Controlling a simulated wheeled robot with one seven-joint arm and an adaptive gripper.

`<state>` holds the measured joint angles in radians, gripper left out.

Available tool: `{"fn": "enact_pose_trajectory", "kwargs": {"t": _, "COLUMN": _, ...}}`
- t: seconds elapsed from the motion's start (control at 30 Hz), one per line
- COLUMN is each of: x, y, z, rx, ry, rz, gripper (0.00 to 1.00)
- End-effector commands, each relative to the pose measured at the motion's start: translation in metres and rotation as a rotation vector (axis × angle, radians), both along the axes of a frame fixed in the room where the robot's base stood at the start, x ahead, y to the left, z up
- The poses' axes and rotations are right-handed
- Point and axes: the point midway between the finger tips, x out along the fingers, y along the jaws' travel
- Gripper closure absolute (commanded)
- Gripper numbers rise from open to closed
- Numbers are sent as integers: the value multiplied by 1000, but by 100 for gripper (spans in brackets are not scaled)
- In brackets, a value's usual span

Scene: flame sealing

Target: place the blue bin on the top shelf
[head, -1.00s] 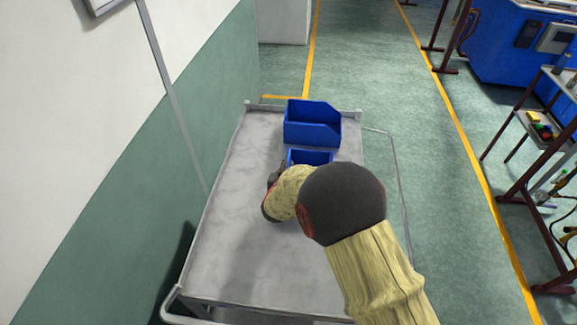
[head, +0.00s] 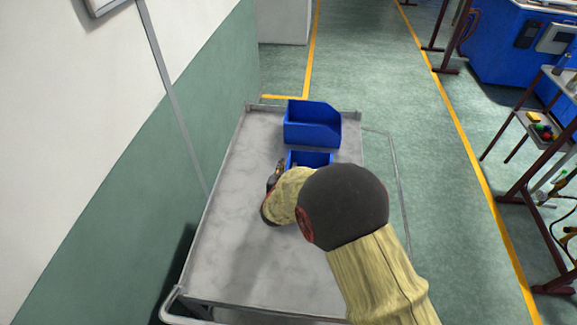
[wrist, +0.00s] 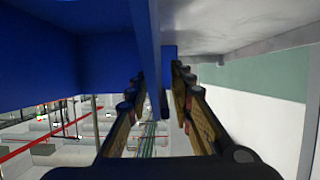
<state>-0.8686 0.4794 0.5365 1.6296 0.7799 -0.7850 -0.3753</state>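Two open blue bins stand on the grey cart top. The far, larger bin (head: 312,127) is in full view. The near bin (head: 310,157) stands just in front of it, its lower part hidden by my arm. My gripper (head: 279,170) is at the near bin's left side, partly hidden by my wrist. In the wrist view, a blue bin (wrist: 105,60) fills the upper left. Its wall runs between the two fingers of my gripper (wrist: 157,85), with a visible gap on the left. The fingers look open, not clamped on the wall.
The cart top (head: 235,215) is bare to the left and front. A white and green wall (head: 120,165) runs close along the cart's left side. A rack (head: 545,130) with small items stands at the far right, across open floor.

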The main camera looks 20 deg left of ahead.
Motion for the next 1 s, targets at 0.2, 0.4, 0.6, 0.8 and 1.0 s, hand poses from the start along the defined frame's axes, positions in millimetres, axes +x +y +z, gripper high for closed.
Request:
{"fn": "enact_pose_trajectory", "kwargs": {"t": 0.2, "x": -41, "y": -12, "z": 20, "rx": 0, "ry": -1, "rz": 2, "gripper": 77}}
{"fn": "enact_pose_trajectory", "kwargs": {"t": 0.4, "x": -73, "y": -22, "z": 33, "rx": 0, "ry": -1, "rz": 2, "gripper": 77}}
{"fn": "enact_pose_trajectory", "kwargs": {"t": 0.6, "x": -90, "y": -28, "z": 40, "rx": 0, "ry": 0, "rz": 1, "gripper": 77}}
{"fn": "enact_pose_trajectory", "kwargs": {"t": 0.8, "x": -93, "y": -29, "z": 40, "rx": 0, "ry": 1, "rz": 0, "gripper": 77}}
{"fn": "enact_pose_trajectory", "kwargs": {"t": 1.0, "x": -88, "y": -32, "z": 48, "rx": 10, "ry": 8, "rz": 0, "gripper": 77}}
